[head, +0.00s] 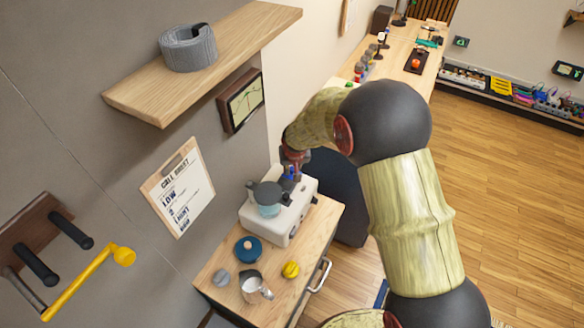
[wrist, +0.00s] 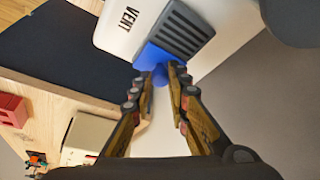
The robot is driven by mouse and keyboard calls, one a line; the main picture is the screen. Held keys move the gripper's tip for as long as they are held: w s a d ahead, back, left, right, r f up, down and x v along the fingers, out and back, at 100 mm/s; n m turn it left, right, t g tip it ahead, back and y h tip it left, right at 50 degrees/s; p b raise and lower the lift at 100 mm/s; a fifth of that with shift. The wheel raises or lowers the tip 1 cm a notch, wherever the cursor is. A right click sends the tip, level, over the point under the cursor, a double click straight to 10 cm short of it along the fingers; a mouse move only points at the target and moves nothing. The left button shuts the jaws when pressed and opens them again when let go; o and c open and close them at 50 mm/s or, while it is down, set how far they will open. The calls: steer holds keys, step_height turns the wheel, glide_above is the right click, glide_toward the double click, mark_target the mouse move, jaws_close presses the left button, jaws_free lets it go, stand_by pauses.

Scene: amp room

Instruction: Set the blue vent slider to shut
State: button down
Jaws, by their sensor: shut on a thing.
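The white appliance (head: 290,220) stands on the small wooden cabinet, with a dark-lidded pot on top. In the wrist view its white housing (wrist: 105,30) carries the word VENT beside a dark slatted grille (wrist: 185,28). The blue vent slider (wrist: 152,57) sits at the lower end of the grille, and several slats are uncovered. My gripper (wrist: 160,76) is shut on the slider's blue knob, which shows between the fingertips. In the head view my gripper (head: 292,162) reaches down to the appliance's far end, where a bit of the blue slider (head: 291,174) shows.
A blue lidded dish (head: 249,249), a metal pitcher (head: 255,288), a yellow item (head: 291,269) and a grey disc (head: 221,278) stand on the cabinet top (head: 214,262). A shelf (head: 240,50) juts from the wall above. Open floor (head: 505,200) lies right.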

steer(key=shift+s+a+f+b, duration=0.1)
steer(key=shift+s+a+b, duration=0.25)
steer(key=shift+s+b, duration=0.15)
steer(key=shift+s+a+b, duration=0.55)
steer(key=shift+s+b, duration=0.15)
steer(key=shift+s, duration=0.15)
steer(key=shift+s+a+b, duration=0.55)
steer(key=shift+s+b, duration=0.15)
steer(key=shift+s, duration=0.15)
steer(key=c, duration=1.8)
jaws_free()
steer(key=shift+s+a, duration=0.15)
steer(key=shift+c, duration=0.2)
steer(key=shift+o, duration=0.6)
steer(key=shift+r, duration=0.2)
